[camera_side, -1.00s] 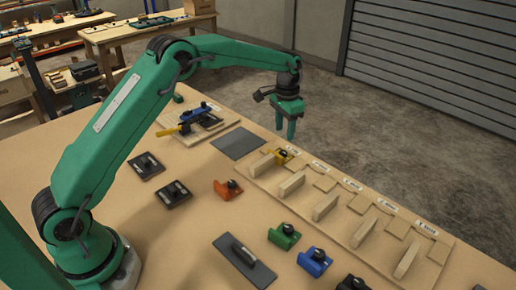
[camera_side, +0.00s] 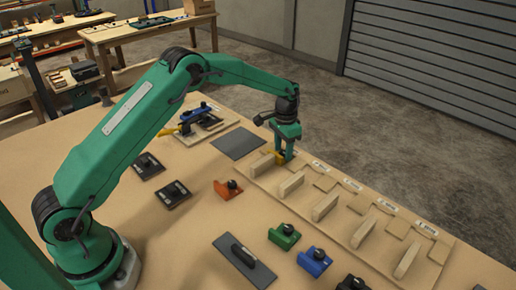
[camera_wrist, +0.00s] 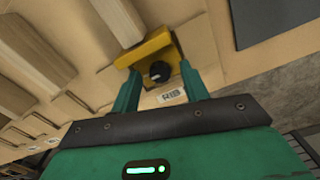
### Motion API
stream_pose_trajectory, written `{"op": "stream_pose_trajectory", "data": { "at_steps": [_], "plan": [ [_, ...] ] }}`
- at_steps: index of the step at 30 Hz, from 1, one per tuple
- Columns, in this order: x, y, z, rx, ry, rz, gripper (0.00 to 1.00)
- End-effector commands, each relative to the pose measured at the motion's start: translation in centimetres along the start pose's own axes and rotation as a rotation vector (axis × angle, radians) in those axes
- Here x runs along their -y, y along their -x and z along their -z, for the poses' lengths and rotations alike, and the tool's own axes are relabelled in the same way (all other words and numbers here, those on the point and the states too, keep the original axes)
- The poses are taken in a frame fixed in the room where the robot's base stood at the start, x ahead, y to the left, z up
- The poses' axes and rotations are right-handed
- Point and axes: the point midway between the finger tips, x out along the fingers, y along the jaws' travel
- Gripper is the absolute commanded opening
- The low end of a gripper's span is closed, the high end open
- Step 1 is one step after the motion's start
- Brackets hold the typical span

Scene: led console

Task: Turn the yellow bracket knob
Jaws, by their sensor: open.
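The yellow bracket (camera_wrist: 146,50) sits on the wooden fixture board beside a wooden block, with a black round knob (camera_wrist: 160,72) on it. In the side view the yellow bracket (camera_side: 279,158) is mostly hidden behind my gripper (camera_side: 285,155). My gripper is low over the bracket, with its fingers pointing down. In the wrist view my gripper (camera_wrist: 158,84) is open, with one green finger on each side of the knob. A gap shows between the fingers and the knob.
The fixture board (camera_side: 350,232) carries several upright wooden blocks and labelled slots. Orange (camera_side: 228,189), green (camera_side: 284,237) and blue (camera_side: 314,262) brackets lie on the table. A dark flat plate (camera_side: 238,143) lies left of the board; a handled plate (camera_side: 244,263) lies nearer.

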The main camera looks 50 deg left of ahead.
Motion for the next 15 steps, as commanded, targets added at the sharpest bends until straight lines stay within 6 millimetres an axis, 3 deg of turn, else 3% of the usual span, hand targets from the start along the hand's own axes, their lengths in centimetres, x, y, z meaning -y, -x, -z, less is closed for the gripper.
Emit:
{"op": "stream_pose_trajectory", "data": {
  "at_steps": [6, 12, 15],
  "plan": [
    [0.00, -0.02, -0.01, 0.000, 0.000, 0.000, 0.43],
    [0.00, 0.00, -0.01, 0.000, 0.000, 0.000, 0.04],
    [0.00, 0.01, -0.01, 0.000, 0.000, 0.000, 0.00]
  ]
}}
